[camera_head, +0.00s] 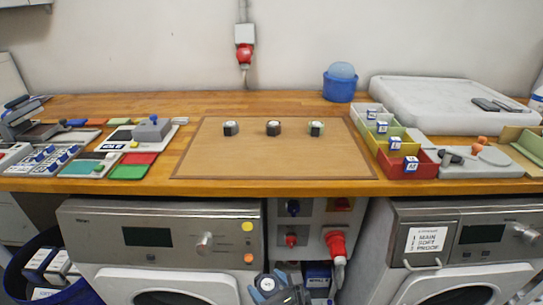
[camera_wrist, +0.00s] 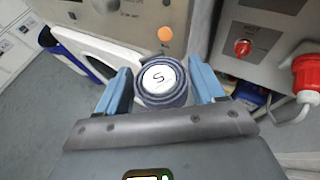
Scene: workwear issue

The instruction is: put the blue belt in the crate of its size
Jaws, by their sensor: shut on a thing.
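My gripper (camera_wrist: 162,88) is shut on the blue belt (camera_wrist: 162,84), a tight roll with a white round label marked S. In the head view my gripper (camera_head: 280,291) and the belt (camera_head: 267,284) are low at the bottom edge, in front of the washing machines and below the worktop. A row of small crates stands at the right of the worktop: a whitish one (camera_head: 360,108), a green one (camera_head: 367,124), a yellow-green one (camera_head: 382,146) and a red one (camera_head: 403,172). Each has a small tag, too small to read surely.
Three dark rolls (camera_head: 231,129) with pale tops stand on the brown mat (camera_head: 275,160). A blue tub (camera_head: 340,85) and a large white lid (camera_head: 440,105) are behind. Cards and blocks crowd the left. A red plug (camera_head: 336,245) hangs below the worktop edge.

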